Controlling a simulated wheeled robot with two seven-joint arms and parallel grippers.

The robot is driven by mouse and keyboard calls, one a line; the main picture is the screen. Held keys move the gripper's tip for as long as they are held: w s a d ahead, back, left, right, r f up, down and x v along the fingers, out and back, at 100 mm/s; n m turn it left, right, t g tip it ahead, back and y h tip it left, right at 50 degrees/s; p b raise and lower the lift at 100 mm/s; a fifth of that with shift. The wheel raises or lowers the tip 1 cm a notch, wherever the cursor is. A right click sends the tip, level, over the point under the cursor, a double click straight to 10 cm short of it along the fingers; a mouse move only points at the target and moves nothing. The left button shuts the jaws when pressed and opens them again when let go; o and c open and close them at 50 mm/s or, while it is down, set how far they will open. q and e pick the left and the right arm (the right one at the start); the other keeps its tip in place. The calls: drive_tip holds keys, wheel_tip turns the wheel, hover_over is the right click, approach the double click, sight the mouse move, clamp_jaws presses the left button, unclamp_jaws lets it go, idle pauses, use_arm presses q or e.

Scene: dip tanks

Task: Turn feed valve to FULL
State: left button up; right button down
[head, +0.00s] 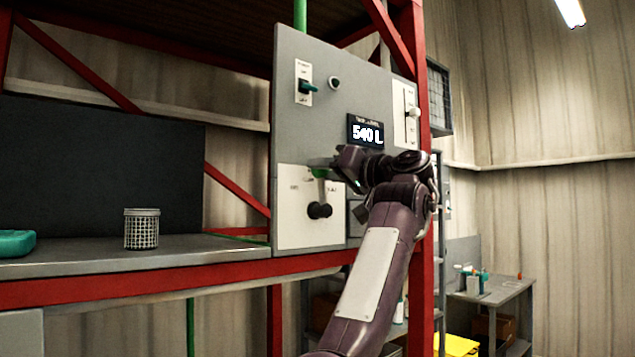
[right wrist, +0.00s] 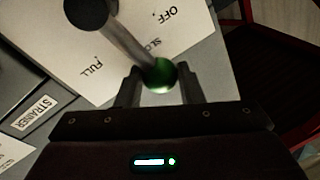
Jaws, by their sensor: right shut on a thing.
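The feed valve is a lever with a green ball knob (right wrist: 160,75) on a white plate (right wrist: 115,60) marked OFF, SLOW and FULL in the right wrist view. The lever runs from its dark round pivot (right wrist: 86,12) past SLOW, with FULL on one side and OFF on the other. In the head view the white plate (head: 290,228) and black pivot (head: 319,210) show low on the grey panel, with the lever roughly upright. My right gripper (head: 322,165) is shut on the green knob, which sits between its fingers in the wrist view. My left gripper is out of view.
The grey panel (head: 345,75) also carries a green-handled switch (head: 307,87), a white slider (head: 412,112) and a display (head: 367,133) reading 540 L. A wire basket (head: 141,230) and a teal object (head: 15,243) rest on the shelf at left. Red frame posts (head: 420,280) stand beside my right arm.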

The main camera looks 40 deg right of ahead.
drive_tip(key=d+f+m+t+h+b, duration=0.1)
drive_tip(key=d+m, duration=0.5)
drive_tip(key=m, duration=0.6)
drive_tip(key=shift+w+d+f+h+b, duration=0.4)
drive_tip(key=shift+f+h+b, duration=0.45)
drive_tip(key=shift+b, duration=0.55)
drive_tip(key=shift+f+m, duration=0.1)
drive_tip(key=shift+m, duration=0.3)
drive_tip(key=c, duration=1)
unclamp_jaws()
drive_tip(key=shift+d, duration=0.1)
drive_tip(key=s+f+b, duration=0.1)
drive_tip(key=s+b, duration=0.3)
drive_tip(key=s, duration=0.3)
drive_tip(key=shift+s+d+f, duration=0.25)
drive_tip(key=shift+s, duration=0.1)
